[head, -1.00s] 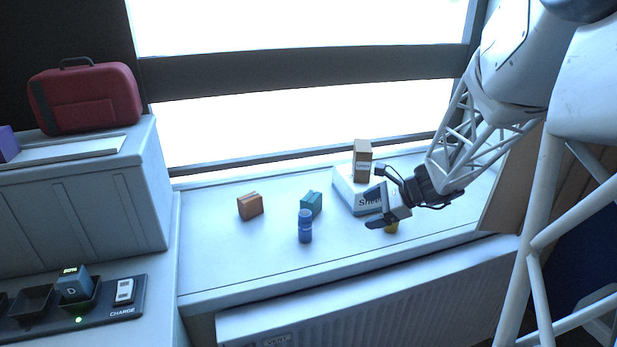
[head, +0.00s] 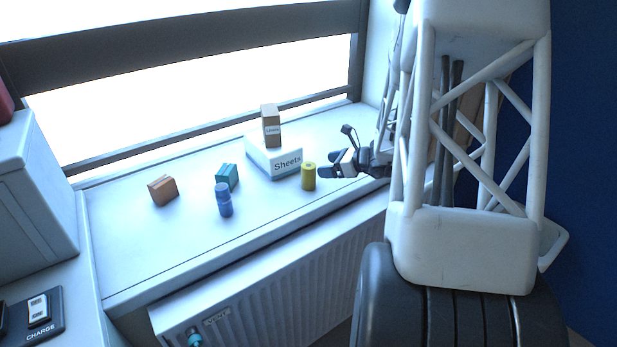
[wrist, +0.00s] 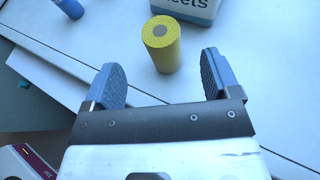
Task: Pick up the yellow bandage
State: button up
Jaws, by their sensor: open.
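The yellow bandage (head: 308,177) is a small upright roll on the white sill, in front of the sheets box. It also shows in the wrist view (wrist: 163,50), standing ahead of my gripper and roughly between the lines of its two fingers. My gripper (head: 337,163) is just right of the bandage in the head view. In the wrist view my gripper (wrist: 164,84) is open, with nothing between its fingertips. The bandage is beyond the fingertips and appears untouched.
A white sheets box (head: 286,163) with a brown carton (head: 271,126) on it stands behind the bandage. A blue bottle (head: 223,200), a teal box (head: 228,176) and an orange box (head: 163,190) stand to the left. A radiator (head: 270,285) is below the sill's front edge.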

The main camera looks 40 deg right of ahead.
aim_at(311, 166)
jog(key=shift+w, duration=0.1)
jog(key=shift+x, duration=1.25)
jog(key=shift+x, duration=2.6)
jog(key=c, duration=1)
jog(key=shift+r, duration=0.1)
